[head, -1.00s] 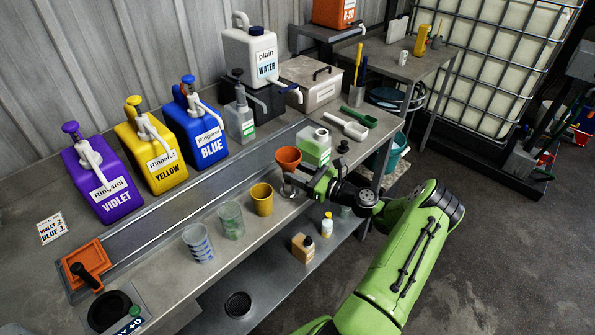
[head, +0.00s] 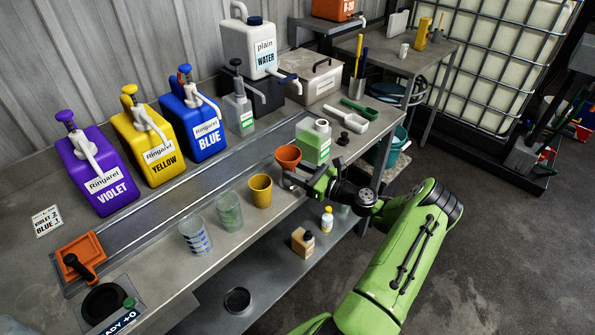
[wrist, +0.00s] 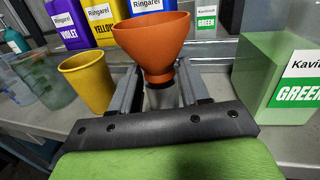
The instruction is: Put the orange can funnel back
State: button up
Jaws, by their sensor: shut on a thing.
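The orange funnel (head: 288,157) is upright with its wide mouth up, just left of the green-labelled can in the head view. It also shows large in the wrist view (wrist: 152,45). My gripper (head: 292,181) is shut on the funnel's lower neck; its fingers (wrist: 160,93) stand on both sides of it. The funnel's lower end is partly hidden, and I cannot tell whether it touches the bench. The pale green can (head: 313,142) stands open, to the right of the funnel, apart from it. It also shows in the wrist view (wrist: 275,80).
A yellow cup (head: 260,192) stands close left of my gripper, with clear cups (head: 229,212) further left. A black cap (head: 343,138) lies right of the can, near white and green scoops (head: 347,112). Pump canisters (head: 203,128) line the back of the bench.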

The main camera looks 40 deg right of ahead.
jog(key=shift+f, duration=0.3)
jog(key=shift+s+a+f+b, duration=0.15)
jog(key=shift+f+b, duration=0.2)
jog(key=shift+f, duration=0.35)
jog(key=o, duration=1.2)
jog(key=v, duration=1)
jog(key=r+v, duration=0.1)
jog(key=v, duration=0.4)
jog(key=shift+s+d+r, duration=0.1)
jog(key=shift+s+d, duration=0.1)
jog(key=shift+d, duration=0.15)
